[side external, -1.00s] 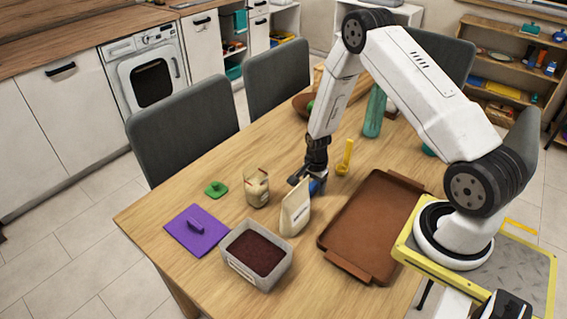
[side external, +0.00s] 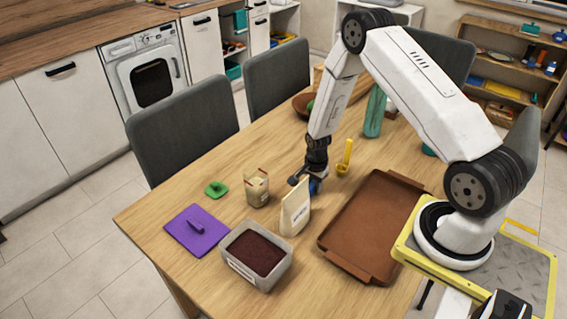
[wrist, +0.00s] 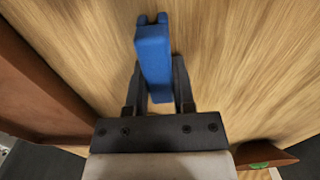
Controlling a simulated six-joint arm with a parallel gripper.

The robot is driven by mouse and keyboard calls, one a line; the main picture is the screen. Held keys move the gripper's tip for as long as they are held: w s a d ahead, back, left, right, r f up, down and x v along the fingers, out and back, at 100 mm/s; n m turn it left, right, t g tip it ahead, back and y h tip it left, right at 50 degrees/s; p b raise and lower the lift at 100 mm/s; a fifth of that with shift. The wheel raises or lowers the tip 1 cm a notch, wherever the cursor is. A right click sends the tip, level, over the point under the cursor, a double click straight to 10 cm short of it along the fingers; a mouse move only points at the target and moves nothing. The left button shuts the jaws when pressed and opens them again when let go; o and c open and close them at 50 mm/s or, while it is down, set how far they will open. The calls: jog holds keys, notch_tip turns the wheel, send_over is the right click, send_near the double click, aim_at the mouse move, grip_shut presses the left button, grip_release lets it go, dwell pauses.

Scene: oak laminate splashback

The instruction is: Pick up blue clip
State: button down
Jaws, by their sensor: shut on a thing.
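The blue clip (wrist: 154,58) is a long blue bar with a notched end, seen in the wrist view between the two dark fingers of my gripper (wrist: 157,85). The fingers are shut on it, one on each side. In the side view my gripper (side external: 314,183) is low over the wooden table, behind the paper bag. Only a small part of the blue clip (side external: 314,187) shows there, partly hidden by the gripper and the bag. I cannot tell whether the clip touches the table.
A brown tray (side external: 372,225) lies to the right, and a yellow scoop (side external: 345,160) is just behind. An open carton (side external: 257,190) and a grey tub (side external: 232,262) stand to the left.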

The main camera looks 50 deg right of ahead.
jog(key=shift+r, duration=0.1)
jog(key=shift+r, duration=0.6)
jog(key=s+a+r, duration=0.4)
jog(key=s+r, duration=0.7)
jog(key=s, duration=0.2)
jog(key=shift+s+a+r, duration=0.15)
jog(key=shift+r, duration=0.15)
